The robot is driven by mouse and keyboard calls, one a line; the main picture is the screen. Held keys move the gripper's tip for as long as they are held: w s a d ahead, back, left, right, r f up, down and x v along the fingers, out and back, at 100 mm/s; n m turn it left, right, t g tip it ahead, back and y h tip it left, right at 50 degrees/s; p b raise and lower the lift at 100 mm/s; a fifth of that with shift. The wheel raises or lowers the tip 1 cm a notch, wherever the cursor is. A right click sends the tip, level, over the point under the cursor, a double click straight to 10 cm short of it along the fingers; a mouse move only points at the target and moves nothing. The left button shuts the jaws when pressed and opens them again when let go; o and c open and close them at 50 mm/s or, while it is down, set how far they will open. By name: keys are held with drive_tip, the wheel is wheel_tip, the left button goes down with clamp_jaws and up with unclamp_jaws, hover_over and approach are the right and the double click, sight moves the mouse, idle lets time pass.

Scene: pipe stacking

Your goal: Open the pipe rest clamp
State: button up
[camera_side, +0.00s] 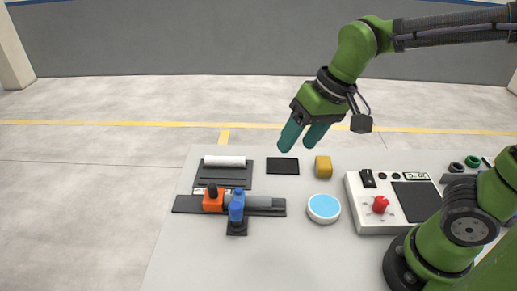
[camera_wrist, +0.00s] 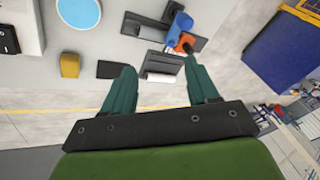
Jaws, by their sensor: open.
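My gripper (camera_side: 297,147) is open and empty, with teal fingers spread. It is in the air above the back of the table, right of the pipe fixture. The fixture has a long dark base (camera_side: 187,204) with an orange block (camera_side: 212,203) and its black knob at the left. A blue upright part (camera_side: 237,206) stands right of the block, on a small dark plate. A grey pipe-like piece (camera_side: 262,201) lies along the base. I cannot tell which part is the clamp, or its state. The wrist view also shows the orange block (camera_wrist: 186,43) and blue part (camera_wrist: 180,26) ahead, beyond the fingers.
A white cylinder (camera_side: 224,161) lies on a dark rack behind the fixture. A black pad (camera_side: 282,166), yellow block (camera_side: 323,167) and blue-topped round dish (camera_side: 323,208) are to the right. A white control box (camera_side: 375,222) with a red knob stands farther right. The table's front left is clear.

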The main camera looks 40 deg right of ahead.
sight(235, 204)
drive_tip(key=w+a+f+m+g+h, duration=0.1)
drive_tip(key=w+a+m+g+h, duration=0.3)
drive_tip(key=w+a, duration=0.55)
drive_tip(key=shift+m+y, duration=0.3)
drive_tip(key=shift+y, duration=0.4)
drive_tip(key=f, duration=0.5)
drive_tip(key=s+f, duration=0.1)
drive_tip(key=f, duration=0.5)
drive_tip(key=a+f, duration=0.1)
drive_tip(key=f, duration=0.4)
drive_tip(key=shift+s+f, duration=0.3)
clamp_jaws()
